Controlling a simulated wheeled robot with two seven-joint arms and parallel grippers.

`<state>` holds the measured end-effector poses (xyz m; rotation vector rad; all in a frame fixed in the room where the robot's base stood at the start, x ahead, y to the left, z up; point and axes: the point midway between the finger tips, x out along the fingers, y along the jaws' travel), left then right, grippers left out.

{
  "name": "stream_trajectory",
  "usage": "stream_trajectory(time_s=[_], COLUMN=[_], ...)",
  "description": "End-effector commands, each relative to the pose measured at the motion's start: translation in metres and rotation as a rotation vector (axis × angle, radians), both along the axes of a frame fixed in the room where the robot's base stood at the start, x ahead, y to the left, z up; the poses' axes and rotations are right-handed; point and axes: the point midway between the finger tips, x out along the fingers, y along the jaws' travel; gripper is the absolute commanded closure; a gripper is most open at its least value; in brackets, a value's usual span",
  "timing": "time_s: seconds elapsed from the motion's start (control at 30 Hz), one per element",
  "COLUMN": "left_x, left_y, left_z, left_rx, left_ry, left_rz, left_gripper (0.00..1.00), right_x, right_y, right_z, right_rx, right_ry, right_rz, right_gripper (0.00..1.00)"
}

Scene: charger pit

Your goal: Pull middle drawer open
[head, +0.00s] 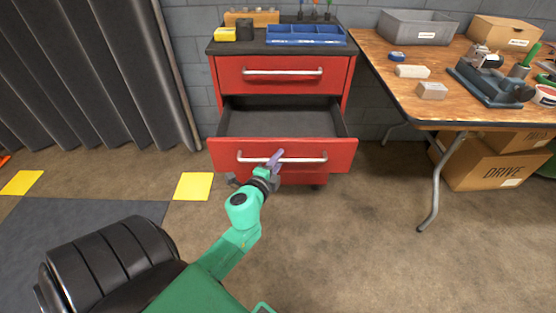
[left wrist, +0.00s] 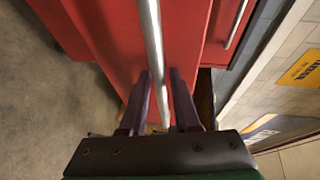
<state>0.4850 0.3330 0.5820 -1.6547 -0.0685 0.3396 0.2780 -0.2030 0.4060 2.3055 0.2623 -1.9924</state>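The red tool cabinet (head: 351,88) stands against the wall. Its middle drawer (head: 226,160) is pulled well out and its dark inside looks empty. The top drawer (head: 240,84) is shut. My left gripper (head: 274,160) is at the middle drawer's silver handle (head: 308,160). In the left wrist view the handle bar (left wrist: 153,45) runs between the two purple fingers (left wrist: 158,75), with a gap beside it, so the gripper is open around the bar. Whether a finger touches the bar is unclear. My right gripper is out of view.
A blue tray (head: 305,41) and small items lie on the cabinet top. A wooden table (head: 400,92) with a vise and boxes stands to the right, its metal leg (head: 441,185) near the cabinet. A black chair-like seat (head: 110,262) is at lower left. Floor in front is clear.

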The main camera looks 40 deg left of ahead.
Motion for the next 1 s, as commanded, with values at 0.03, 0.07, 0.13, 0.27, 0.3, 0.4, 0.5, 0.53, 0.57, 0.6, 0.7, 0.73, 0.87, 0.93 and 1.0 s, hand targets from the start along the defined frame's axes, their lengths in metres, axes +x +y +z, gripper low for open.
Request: stream_trajectory(time_s=[0.03, 0.07, 0.13, 0.27, 0.3, 0.4, 0.5, 0.53, 0.57, 0.6, 0.7, 0.73, 0.87, 0.93, 1.0], left_x=[0.0, 0.0, 0.0, -0.002, -0.004, -0.015, -0.033, -0.04, -0.047, -0.056, -0.083, -0.092, -0.119, -0.127, -0.133], left_y=[0.0, 0.0, 0.0, 0.0, -0.001, -0.004, -0.009, -0.01, -0.012, -0.014, -0.02, -0.022, -0.03, -0.032, -0.034], left_z=[0.0, 0.0, 0.0, 0.0, 0.0, 0.001, 0.004, 0.004, 0.005, 0.007, 0.009, 0.01, 0.016, 0.018, 0.02], left_rx=[0.0, 0.0, 0.0, 0.0, -0.001, -0.004, -0.003, -0.003, -0.005, -0.004, -0.005, -0.004, -0.002, -0.003, -0.002], left_ry=[0.0, 0.0, 0.0, 0.001, 0.002, 0.002, 0.003, 0.003, 0.003, 0.004, 0.004, 0.004, 0.003, 0.002, 0.002], left_rz=[0.0, 0.0, 0.0, 0.0, 0.0, -0.001, 0.001, 0.001, 0.002, 0.002, 0.003, 0.004, 0.003, 0.002, 0.001], left_gripper=[0.7, 0.7, 0.7, 0.7, 0.7, 0.7, 0.7, 0.7, 0.7, 0.7, 0.7, 0.7, 0.7, 0.7, 0.7], right_x=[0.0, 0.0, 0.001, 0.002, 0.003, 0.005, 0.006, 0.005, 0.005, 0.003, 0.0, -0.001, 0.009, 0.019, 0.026], right_y=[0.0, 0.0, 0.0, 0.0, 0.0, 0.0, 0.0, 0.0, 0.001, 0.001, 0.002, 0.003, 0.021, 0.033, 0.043], right_z=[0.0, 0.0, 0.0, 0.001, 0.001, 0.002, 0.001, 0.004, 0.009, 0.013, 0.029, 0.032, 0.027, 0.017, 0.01], right_rx=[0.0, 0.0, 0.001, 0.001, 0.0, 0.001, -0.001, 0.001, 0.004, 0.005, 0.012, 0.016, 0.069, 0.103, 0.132], right_ry=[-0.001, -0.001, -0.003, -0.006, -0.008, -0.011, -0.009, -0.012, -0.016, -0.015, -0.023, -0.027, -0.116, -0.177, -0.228], right_rz=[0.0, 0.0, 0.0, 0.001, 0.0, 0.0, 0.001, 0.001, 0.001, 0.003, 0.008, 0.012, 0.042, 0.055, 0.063], right_gripper=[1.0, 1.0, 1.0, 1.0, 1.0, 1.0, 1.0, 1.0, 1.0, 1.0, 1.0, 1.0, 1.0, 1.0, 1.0])
